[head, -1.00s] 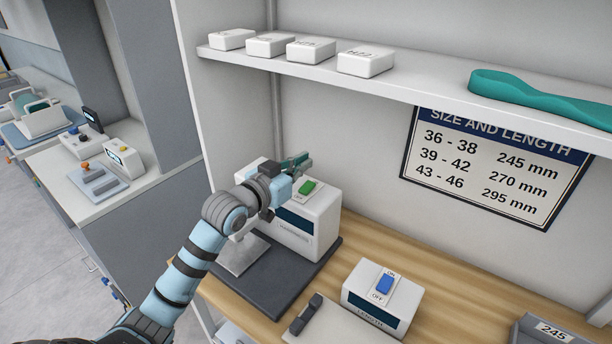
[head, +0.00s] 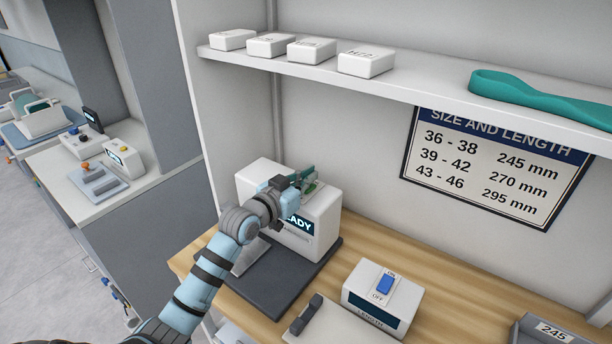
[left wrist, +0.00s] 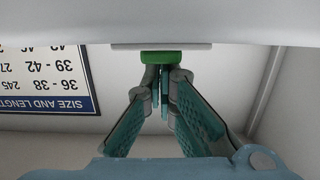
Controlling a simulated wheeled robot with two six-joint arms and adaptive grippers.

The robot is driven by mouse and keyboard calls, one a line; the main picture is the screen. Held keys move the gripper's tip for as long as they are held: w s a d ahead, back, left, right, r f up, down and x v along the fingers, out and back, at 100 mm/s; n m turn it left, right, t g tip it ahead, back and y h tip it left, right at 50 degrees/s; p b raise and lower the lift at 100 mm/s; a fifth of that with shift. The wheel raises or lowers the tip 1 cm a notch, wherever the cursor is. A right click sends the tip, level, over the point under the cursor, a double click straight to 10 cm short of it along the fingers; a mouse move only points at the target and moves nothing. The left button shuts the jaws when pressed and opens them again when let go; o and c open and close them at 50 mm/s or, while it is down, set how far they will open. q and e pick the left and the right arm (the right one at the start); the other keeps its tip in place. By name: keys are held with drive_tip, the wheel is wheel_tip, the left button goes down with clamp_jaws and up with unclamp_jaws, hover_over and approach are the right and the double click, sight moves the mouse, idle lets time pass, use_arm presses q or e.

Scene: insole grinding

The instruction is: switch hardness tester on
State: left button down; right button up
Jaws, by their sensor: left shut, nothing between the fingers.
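The hardness tester (head: 328,215) is a white box on a dark base plate on the wooden bench. Its display (head: 298,224) is lit and shows the end of a word, "ADY"; my arm covers the rest. A green switch (head: 311,187) on its top is partly hidden behind my fingers. My left gripper (head: 305,177) is shut and empty, with its fingertips at the switch. In the left wrist view the green switch (left wrist: 162,57) is right at the fingertips (left wrist: 163,88); I cannot tell whether they touch. My right gripper is not in view.
A length tester (head: 382,310) with a blue switch (head: 384,285) stands to the right on the bench. A shelf (head: 430,88) above holds several white boxes and a teal insole (head: 540,97). A size chart (head: 490,165) hangs behind.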

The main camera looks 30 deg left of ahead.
use_arm(q)
wheel_tip(320, 180, up, 5)
drive_tip(key=p, duration=0.4)
drive_tip(key=shift+s+p, duration=0.1)
drive_tip(key=shift+p, duration=0.3)
drive_tip(key=s+a+r, duration=0.1)
drive_tip(key=s+r, duration=0.1)
drive_tip(key=s, duration=0.6)
drive_tip(key=shift+s+r, duration=0.25)
drive_tip(key=shift+r, duration=0.1)
drive_tip(key=shift+a, duration=0.1)
